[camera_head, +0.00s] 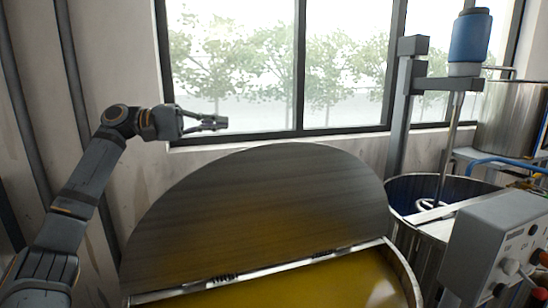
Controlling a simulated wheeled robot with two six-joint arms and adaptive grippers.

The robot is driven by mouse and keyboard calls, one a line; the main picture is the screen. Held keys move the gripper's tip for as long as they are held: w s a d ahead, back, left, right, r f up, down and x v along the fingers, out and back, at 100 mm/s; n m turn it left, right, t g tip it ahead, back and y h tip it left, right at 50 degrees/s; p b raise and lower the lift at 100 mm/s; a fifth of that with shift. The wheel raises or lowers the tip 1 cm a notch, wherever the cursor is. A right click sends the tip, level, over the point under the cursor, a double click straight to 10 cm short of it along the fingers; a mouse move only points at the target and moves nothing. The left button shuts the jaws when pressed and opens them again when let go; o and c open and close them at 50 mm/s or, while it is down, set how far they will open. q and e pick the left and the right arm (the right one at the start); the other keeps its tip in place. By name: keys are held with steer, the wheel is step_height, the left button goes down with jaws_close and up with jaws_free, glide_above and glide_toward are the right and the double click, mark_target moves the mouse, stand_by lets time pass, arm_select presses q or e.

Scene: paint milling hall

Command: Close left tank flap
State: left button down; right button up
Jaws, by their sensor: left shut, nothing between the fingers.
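The tank flap (262,205) is a dark, half-round metal plate. It stands raised on its hinges along a straight bar across the tank. The tank (408,278) below has a metal rim and holds yellow-brown liquid (335,288). My left gripper (222,123) is shut and empty, in front of the window. It appears above and left of the flap's top edge, apart from it in the picture. How far behind the flap it reaches is hard to tell. My right gripper is not in view.
A mixer with a blue motor (470,38) on a grey post (404,105) stands at the right over a second tank with dark blue content (400,190). A grey control box (500,250) is at the lower right. The wall and window (300,70) close off the back.

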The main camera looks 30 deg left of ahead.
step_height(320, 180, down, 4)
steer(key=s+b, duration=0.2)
steer(key=b, duration=0.1)
arm_select(q)
steer(key=w+d+f+p, duration=0.1)
steer(key=w+d+p, duration=0.1)
steer(key=w+d+f+p, duration=0.1)
steer(key=d+p, duration=0.1)
steer(key=d, duration=0.1)
steer(key=w+d+f+p, duration=0.1)
steer(key=w+d+p, duration=0.1)
steer(key=d+p, duration=0.1)
steer(key=shift+w+d, duration=0.1)
steer(key=shift+w, duration=0.25)
steer(key=s+d+b, duration=0.1)
steer(key=s+d+f+b, duration=0.1)
steer(key=d, duration=0.1)
steer(key=shift+s+f+b, duration=0.1)
steer(key=shift+s+b, duration=0.15)
steer(key=shift+b, duration=0.1)
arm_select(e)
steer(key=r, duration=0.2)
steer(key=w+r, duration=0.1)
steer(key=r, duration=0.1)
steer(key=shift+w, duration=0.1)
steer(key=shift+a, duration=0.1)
